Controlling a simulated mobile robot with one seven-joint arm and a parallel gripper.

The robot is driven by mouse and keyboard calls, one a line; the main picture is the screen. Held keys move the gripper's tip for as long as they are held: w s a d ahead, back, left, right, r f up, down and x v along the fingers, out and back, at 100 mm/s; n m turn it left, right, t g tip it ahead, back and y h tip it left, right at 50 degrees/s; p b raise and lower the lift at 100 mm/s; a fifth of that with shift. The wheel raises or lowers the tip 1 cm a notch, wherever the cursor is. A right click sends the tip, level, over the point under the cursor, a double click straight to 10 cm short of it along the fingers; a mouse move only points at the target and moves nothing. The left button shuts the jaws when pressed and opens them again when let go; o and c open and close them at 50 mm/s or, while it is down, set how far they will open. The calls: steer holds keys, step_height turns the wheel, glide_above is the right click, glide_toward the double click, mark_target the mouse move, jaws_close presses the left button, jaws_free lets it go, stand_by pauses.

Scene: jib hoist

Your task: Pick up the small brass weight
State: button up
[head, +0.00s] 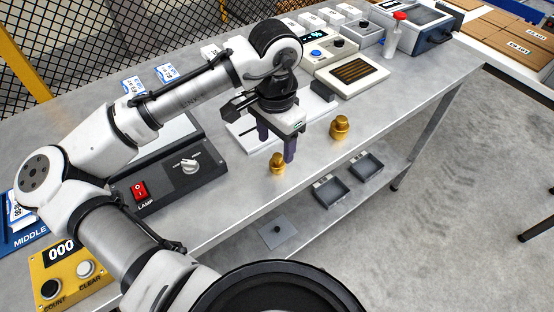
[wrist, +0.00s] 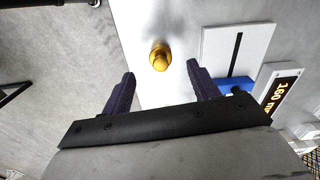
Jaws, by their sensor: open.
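Two brass weights stand upright on the grey bench in the head view. The smaller-looking brass weight (head: 277,164) is near the front edge, close by my fingertips. The larger-looking one (head: 339,128) stands farther to the right, apart from my gripper. My gripper (head: 276,148) is open and empty, with its dark fingers pointing down over the bench. In the wrist view, one brass weight (wrist: 160,57) lies beyond my gripper (wrist: 160,82), between the lines of the two fingers and touching neither. I cannot tell for certain which weight that is.
A lamp box (head: 178,172) with a red switch stands left of my gripper. A white instrument with a dark grille (head: 353,74) and a red-capped bottle (head: 393,38) stand farther back. Small dark trays (head: 331,191) rest on the lower shelf. The bench's front edge is close.

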mark_target(278, 156)
steer(key=shift+w+d+f+p, duration=0.1)
steer(key=shift+f+p, duration=0.3)
steer(key=shift+f, duration=1.25)
steer(key=shift+w+d+f+p, duration=0.1)
steer(key=shift+f+p, duration=0.3)
steer(key=shift+f, duration=1.2)
steer(key=c, duration=1.3)
steer(key=shift+o, duration=0.2)
steer(key=shift+r, duration=0.1)
